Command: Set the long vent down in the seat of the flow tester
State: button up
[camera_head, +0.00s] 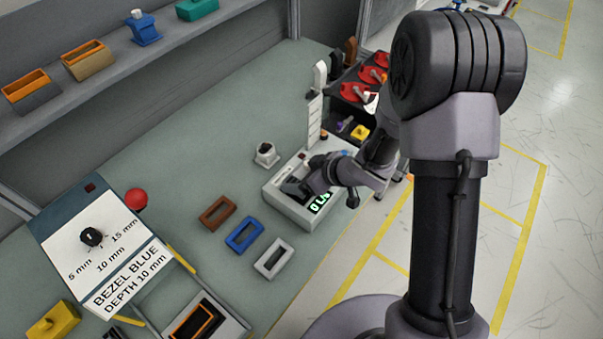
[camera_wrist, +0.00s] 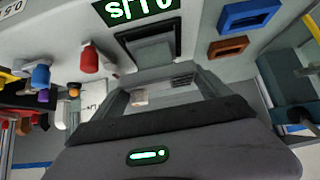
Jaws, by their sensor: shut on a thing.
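The flow tester (camera_head: 290,208) is a pale box with a lit green display, standing at the bench's right edge. My gripper (camera_head: 308,184) is low over its top. In the wrist view, my gripper (camera_wrist: 163,86) is shut on the long vent (camera_wrist: 165,73), a grey piece seen edge-on between the fingers and partly hidden by them. A dark, framed rectangular seat (camera_wrist: 145,48) shows just beyond it, below the display (camera_wrist: 140,8). The vent appears close to the seat; I cannot tell whether they touch. In the head view my wrist hides much of both.
Brown (camera_head: 217,212), blue (camera_head: 244,235) and grey (camera_head: 273,259) bezels lie left of the tester. A small white item with a dark top (camera_head: 265,154) stands behind it. A rack with red parts (camera_head: 368,76) is at the back right. The bench behind the bezels is clear.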

jog(key=shift+f+b, duration=0.35)
jog(key=shift+f, duration=0.15)
jog(key=o, duration=1.3)
jog(key=shift+o, duration=0.2)
jog(key=p+v, duration=0.6)
jog(key=v, duration=1.1)
jog(key=shift+d+r, duration=0.15)
